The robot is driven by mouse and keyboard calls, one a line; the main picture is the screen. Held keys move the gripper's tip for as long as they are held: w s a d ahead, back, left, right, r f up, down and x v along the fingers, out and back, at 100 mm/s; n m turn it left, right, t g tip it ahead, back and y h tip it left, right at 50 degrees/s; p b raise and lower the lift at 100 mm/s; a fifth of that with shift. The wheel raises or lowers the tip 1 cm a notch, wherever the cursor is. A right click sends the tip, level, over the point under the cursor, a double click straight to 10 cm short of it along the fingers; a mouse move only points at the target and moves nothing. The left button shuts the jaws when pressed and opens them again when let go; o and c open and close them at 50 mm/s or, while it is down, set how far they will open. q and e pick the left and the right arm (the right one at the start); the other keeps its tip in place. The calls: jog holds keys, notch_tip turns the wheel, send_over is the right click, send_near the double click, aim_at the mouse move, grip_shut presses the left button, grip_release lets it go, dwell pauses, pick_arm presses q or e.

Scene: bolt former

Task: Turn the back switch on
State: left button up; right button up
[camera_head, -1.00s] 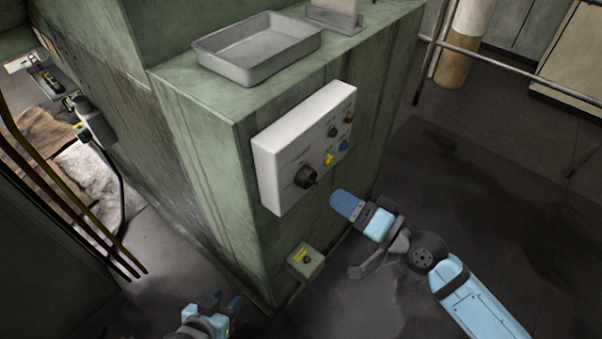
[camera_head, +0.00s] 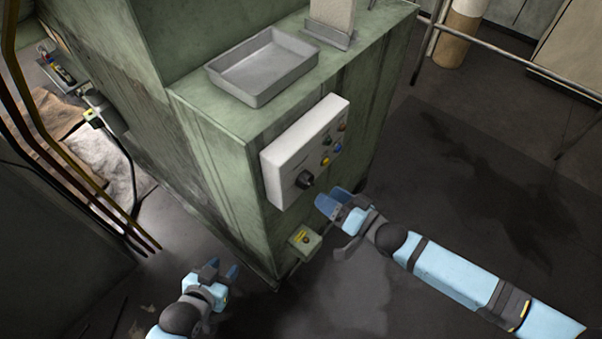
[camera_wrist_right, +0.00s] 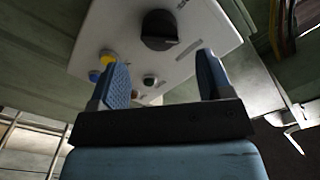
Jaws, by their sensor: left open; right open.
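A white control box (camera_head: 290,163) is fixed to the green machine's face. It carries a black rotary switch (camera_head: 304,180) at its lower left and several coloured buttons, among them a blue one (camera_head: 338,149) and a yellow one (camera_head: 325,161). My right gripper (camera_head: 334,199) is open and empty, just below and right of the black switch and apart from it. In the right wrist view the black switch (camera_wrist_right: 159,29) lies ahead, beyond the two open fingers (camera_wrist_right: 162,82). My left gripper (camera_head: 220,270) is open and empty, low, left of the machine's corner.
A grey tray (camera_head: 262,69) lies on top. At far left is a small box with a yellow-green face (camera_head: 93,116) and a cable. Dark floor is clear at right.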

aim_at(311, 184)
jog(key=b+x, duration=0.2)
jog(key=x, duration=0.4)
jog(key=shift+w+a+f, duration=0.15)
jog(key=shift+w+a, duration=0.05)
jog(key=n, duration=0.4)
jog(key=shift+s+d, duration=0.15)
jog(key=n, duration=0.2)
jog(key=shift+d+n, duration=0.1)
jog(key=shift+n, duration=0.7)
